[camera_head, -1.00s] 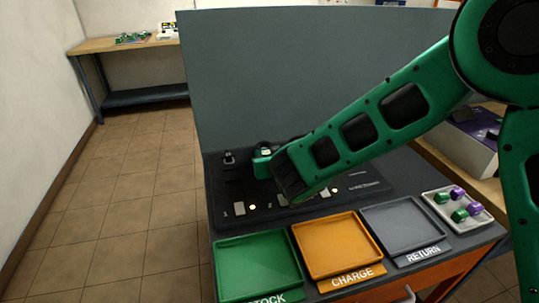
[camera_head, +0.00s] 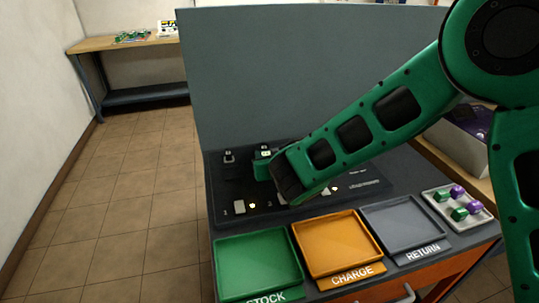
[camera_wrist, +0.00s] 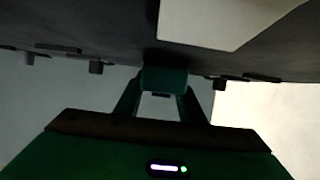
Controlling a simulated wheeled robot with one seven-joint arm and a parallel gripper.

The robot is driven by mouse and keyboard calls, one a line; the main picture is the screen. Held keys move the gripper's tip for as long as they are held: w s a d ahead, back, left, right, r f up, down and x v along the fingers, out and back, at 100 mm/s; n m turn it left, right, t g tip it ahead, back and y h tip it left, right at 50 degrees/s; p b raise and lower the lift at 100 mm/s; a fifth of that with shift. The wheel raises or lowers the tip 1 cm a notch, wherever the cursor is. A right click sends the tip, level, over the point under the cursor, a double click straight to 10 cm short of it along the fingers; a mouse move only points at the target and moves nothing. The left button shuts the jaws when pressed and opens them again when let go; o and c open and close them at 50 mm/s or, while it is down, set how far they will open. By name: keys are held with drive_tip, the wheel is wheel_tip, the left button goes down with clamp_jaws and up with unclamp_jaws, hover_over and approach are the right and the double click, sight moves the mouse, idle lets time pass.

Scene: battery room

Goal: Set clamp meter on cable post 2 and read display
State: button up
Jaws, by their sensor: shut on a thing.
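My gripper (camera_head: 268,172) reaches down from the right over the black panel (camera_head: 350,183), in front of its second post. It is shut on a small dark green block (camera_wrist: 163,78), apparently the clamp meter, mostly hidden by the gripper in the head view. In the wrist view the block lies between the two fingers, close under a dark surface. Cable post 2 (camera_head: 264,149) stands upright just behind the gripper; I cannot tell whether the held thing touches or surrounds it. Post 1 (camera_head: 228,157) stands free to its left. No display reading is legible.
A green tray (camera_head: 218,270), an orange tray (camera_head: 298,252) and a grey tray (camera_head: 368,229) line the front edge. A white tray (camera_head: 427,196) at right holds green and purple pieces. A tall grey board (camera_head: 300,70) closes the back. My arm hides the panel's right part.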

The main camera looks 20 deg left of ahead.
drive_tip(key=o, duration=1.1)
drive_tip(key=shift+c, duration=0.2)
drive_tip(key=shift+v, duration=5.55)
